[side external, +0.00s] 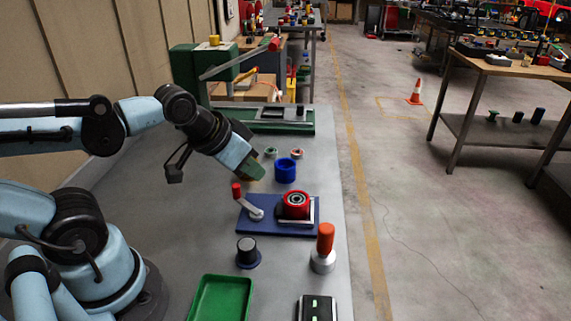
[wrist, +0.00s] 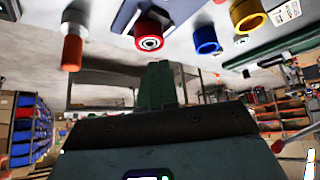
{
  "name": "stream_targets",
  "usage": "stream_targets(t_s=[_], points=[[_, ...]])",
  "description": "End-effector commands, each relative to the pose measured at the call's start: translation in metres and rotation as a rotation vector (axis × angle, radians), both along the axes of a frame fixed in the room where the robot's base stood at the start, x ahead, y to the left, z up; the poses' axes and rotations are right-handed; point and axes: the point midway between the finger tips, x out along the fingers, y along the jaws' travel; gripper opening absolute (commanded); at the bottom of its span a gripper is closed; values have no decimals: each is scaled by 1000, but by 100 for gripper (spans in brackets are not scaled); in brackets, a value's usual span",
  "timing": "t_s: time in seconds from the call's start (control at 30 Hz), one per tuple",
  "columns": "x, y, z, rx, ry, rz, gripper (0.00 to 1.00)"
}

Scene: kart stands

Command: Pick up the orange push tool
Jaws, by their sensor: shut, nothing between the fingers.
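The orange push tool (side external: 325,240) stands upright on the grey bench near its right edge, with an orange handle on a silver base. It also shows in the wrist view (wrist: 72,50) at the upper left, where the scene looks upside down. My gripper (side external: 256,174) is above the bench, behind and left of the tool and well apart from it. Its green fingers (wrist: 160,82) are together and hold nothing.
A blue fixture (side external: 275,228) with a red wheel (side external: 296,205) and red-knobbed lever lies between my gripper and the tool. A dark knob (side external: 247,252), green tray (side external: 220,299) and black box (side external: 317,308) are nearby. A blue cup (side external: 285,171) stands beyond the fixture.

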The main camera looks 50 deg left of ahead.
Motion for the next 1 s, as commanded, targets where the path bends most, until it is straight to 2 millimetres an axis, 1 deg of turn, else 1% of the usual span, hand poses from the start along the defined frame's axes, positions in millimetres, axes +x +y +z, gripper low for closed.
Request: stream_targets(t_s=[0.37, 0.47, 0.6, 0.77, 0.8, 1.0], points=[[0, 0, 0, 0, 0, 0, 0], [0, 0, 0, 0, 0, 0, 14], [0, 0, 0, 0, 0, 0, 35], [0, 0, 0, 0, 0, 0, 60], [0, 0, 0, 0, 0, 0, 61], [0, 0, 0, 0, 0, 0, 61]])
